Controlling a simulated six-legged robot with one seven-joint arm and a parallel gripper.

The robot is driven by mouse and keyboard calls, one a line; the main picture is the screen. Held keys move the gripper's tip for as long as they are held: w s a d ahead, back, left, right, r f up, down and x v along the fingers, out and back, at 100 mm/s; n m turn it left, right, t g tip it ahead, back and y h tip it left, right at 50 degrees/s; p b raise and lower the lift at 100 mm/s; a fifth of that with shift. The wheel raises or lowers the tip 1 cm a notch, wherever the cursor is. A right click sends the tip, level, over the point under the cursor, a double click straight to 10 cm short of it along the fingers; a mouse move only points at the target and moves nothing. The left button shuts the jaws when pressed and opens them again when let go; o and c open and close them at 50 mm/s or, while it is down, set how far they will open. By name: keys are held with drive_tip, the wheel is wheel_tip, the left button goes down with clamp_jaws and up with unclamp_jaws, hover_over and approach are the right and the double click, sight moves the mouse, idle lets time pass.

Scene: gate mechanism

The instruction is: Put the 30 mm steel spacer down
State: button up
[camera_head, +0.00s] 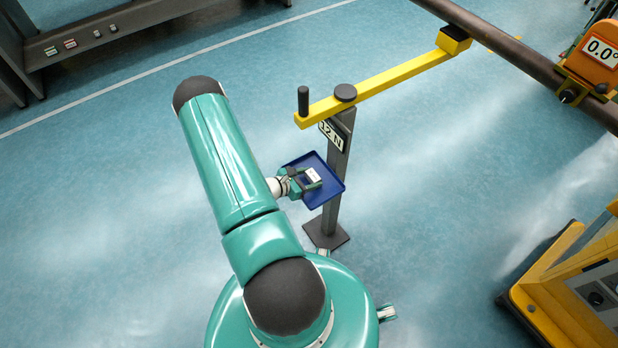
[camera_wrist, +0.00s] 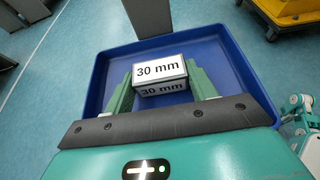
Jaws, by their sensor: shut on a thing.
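The 30 mm steel spacer (camera_wrist: 160,74) is a small pale block marked "30 mm" on its top and near side. It sits between the two green fingers of my gripper (camera_wrist: 160,88), which is shut on it. Behind and below it is a blue tray (camera_wrist: 232,62) with raised walls, fixed to a grey post. In the head view the spacer (camera_head: 313,175) shows over the tray (camera_head: 326,194), with my gripper (camera_head: 304,182) reaching in from the left. I cannot tell whether the spacer touches the tray floor.
The grey post (camera_head: 329,217) bears a "12 N" sign (camera_head: 331,134) and a yellow lever (camera_head: 385,85) above the tray. A dark pipe (camera_head: 520,57) with an orange "0.0°" gauge (camera_head: 600,50) is at upper right. A yellow cart (camera_head: 570,285) stands at lower right. A dark bench (camera_head: 130,30) is at upper left.

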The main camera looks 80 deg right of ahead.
drive_tip(key=o, duration=1.3)
drive_tip(key=shift+f, duration=0.1)
drive_tip(key=shift+o, duration=0.2)
